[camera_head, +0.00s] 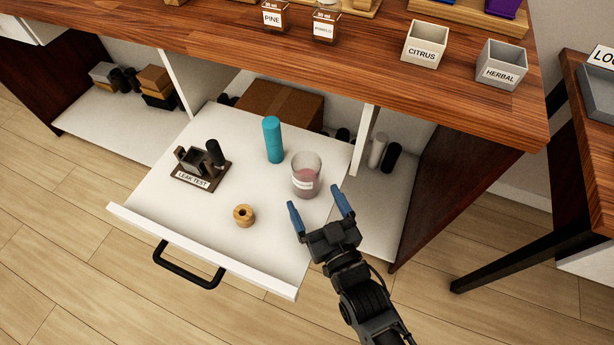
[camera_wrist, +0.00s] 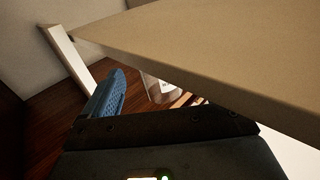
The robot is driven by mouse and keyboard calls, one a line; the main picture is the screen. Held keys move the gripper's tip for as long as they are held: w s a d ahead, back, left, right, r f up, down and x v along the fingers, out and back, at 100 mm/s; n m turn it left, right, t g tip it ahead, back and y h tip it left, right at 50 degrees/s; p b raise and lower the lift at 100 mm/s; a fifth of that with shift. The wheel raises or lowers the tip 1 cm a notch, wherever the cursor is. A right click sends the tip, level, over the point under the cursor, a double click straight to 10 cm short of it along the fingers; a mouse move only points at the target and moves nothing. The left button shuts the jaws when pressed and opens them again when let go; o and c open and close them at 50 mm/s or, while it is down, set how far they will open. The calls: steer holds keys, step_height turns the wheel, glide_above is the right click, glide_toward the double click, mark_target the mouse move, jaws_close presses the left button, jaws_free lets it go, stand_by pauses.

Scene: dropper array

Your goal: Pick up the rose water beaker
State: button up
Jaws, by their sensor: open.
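The rose water beaker (camera_head: 306,180) is a clear glass beaker with pink liquid and a white label. It stands upright at the right side of the pulled-out white drawer. My gripper (camera_head: 316,203) has blue fingers spread apart, nothing between them. In the head view it is just in front of and to the right of the beaker, with its fingers pointing toward it. In the wrist view, one blue finger (camera_wrist: 112,94) shows, and part of a clear vessel with a white label (camera_wrist: 158,88) shows beyond it. I cannot tell for certain whether that is the same beaker.
In the drawer (camera_head: 147,198), a teal cylinder (camera_head: 273,140) stands left of the beaker. A wooden ring (camera_head: 244,215) and a leak test stand (camera_head: 198,168) are farther left. The wooden counter (camera_head: 330,65) overhangs behind, with citrus (camera_head: 424,45) and herbal (camera_head: 501,66) boxes on it.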

mark_target(312, 191)
steer(key=x, duration=0.6)
steer(key=shift+w+d+r, duration=0.1)
steer(key=shift+w+r, duration=0.1)
steer(key=shift+w, duration=0.15)
steer(key=c, duration=1.1)
steer(key=shift+c, duration=0.2)
steer(key=shift+r, duration=0.2)
